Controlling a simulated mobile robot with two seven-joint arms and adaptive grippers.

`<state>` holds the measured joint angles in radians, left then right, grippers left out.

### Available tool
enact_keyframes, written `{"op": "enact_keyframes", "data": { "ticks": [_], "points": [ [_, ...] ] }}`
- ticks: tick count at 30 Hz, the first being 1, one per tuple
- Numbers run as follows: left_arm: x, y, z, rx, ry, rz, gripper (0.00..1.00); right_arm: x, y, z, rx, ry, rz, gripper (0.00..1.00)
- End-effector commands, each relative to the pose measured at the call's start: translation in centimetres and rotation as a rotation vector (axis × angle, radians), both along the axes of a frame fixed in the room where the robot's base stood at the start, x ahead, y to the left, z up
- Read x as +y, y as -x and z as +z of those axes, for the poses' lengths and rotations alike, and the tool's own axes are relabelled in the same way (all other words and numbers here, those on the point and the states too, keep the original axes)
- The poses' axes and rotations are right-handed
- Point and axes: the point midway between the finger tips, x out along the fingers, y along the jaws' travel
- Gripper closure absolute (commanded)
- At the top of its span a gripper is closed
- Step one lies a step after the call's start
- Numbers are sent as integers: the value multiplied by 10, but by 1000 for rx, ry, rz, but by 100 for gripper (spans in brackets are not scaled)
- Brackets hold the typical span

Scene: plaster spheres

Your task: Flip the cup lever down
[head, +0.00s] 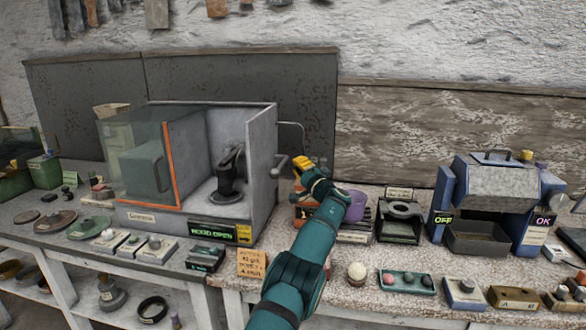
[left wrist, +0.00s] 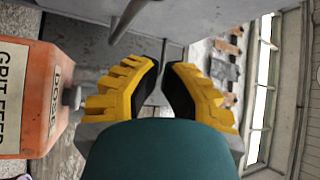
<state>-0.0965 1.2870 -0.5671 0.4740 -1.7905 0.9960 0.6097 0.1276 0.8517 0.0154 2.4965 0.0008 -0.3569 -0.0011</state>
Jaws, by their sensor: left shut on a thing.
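My left gripper (head: 302,165) has yellow fingers and a teal arm, and stands at the right side of the grey cabinet (head: 262,165). Its fingers (left wrist: 164,75) are nearly together in the left wrist view. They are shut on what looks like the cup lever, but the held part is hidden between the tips. A grey rod (left wrist: 132,18) also shows above the fingers in the left wrist view. My right gripper is not in view.
An orange "GRIT FEED" box (left wrist: 28,100) stands close to the left finger. A purple round thing (head: 355,206) and a dark holder (head: 400,215) are right of my arm. A blue-sided machine (head: 495,195) is further right. Small items line the bench front.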

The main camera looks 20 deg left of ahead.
Motion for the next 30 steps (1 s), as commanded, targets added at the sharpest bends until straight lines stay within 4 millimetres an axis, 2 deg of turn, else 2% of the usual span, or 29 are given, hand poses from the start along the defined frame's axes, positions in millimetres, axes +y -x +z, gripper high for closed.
{"op": "enact_keyframes", "data": {
  "ticks": [1, 6, 12, 30],
  "points": [
    [-10, 1, -7, 0, -2, -1, 100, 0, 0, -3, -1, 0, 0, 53],
    [-33, 4, -28, -3, -3, 0, 100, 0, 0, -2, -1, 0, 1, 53],
    [-49, 7, -43, -5, -1, 1, 100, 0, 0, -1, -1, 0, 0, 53],
    [-52, 7, -47, -6, -1, 2, 100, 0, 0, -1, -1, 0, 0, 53]
  ]
}}
